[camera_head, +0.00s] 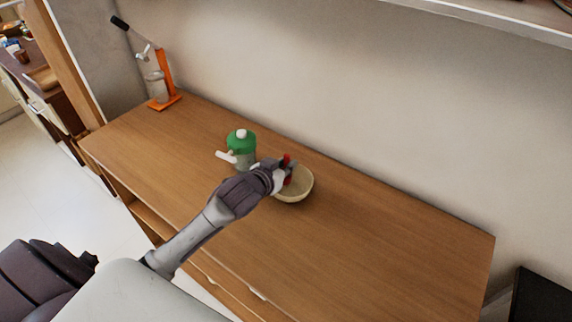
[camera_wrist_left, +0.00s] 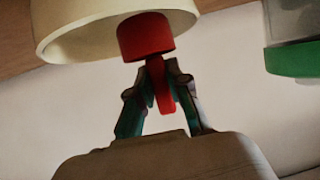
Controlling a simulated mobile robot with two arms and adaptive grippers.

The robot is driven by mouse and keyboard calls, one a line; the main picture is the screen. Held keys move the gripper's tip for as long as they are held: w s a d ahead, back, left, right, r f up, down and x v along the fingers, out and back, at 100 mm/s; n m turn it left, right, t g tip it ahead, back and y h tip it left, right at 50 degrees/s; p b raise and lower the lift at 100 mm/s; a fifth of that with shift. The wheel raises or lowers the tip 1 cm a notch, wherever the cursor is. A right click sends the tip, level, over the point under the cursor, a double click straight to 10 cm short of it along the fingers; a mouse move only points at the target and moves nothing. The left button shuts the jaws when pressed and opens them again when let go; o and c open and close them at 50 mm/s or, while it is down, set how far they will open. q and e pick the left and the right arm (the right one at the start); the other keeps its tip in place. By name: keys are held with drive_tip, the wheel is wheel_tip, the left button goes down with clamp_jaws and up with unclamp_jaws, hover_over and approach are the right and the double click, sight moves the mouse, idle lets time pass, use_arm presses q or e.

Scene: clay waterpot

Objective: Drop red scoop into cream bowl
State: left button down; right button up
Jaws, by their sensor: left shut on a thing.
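The cream bowl (camera_head: 299,191) stands on the wooden table near its middle. My left gripper (camera_head: 288,168) reaches in from the left and is shut on the handle of the red scoop (camera_head: 286,160). The scoop is mostly hidden by the gripper in the head view. In the left wrist view the fingers (camera_wrist_left: 160,90) pinch the red handle, and the scoop's round head (camera_wrist_left: 145,36) overlaps the bowl (camera_wrist_left: 80,25). I cannot tell whether the scoop touches the bowl. My right gripper is not in view.
A green-lidded pot (camera_head: 241,142) with a white spout stands just left of the bowl, close to my left gripper. An orange stand (camera_head: 166,80) with a lever is at the table's far left corner. The table's right half (camera_head: 400,235) is clear.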

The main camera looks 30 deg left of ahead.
use_arm(q)
drive_tip(key=c, duration=1)
unclamp_jaws()
drive_tip(key=shift+c, duration=0.2)
drive_tip(key=v, duration=1.2)
drive_tip(key=shift+s+d, duration=0.1)
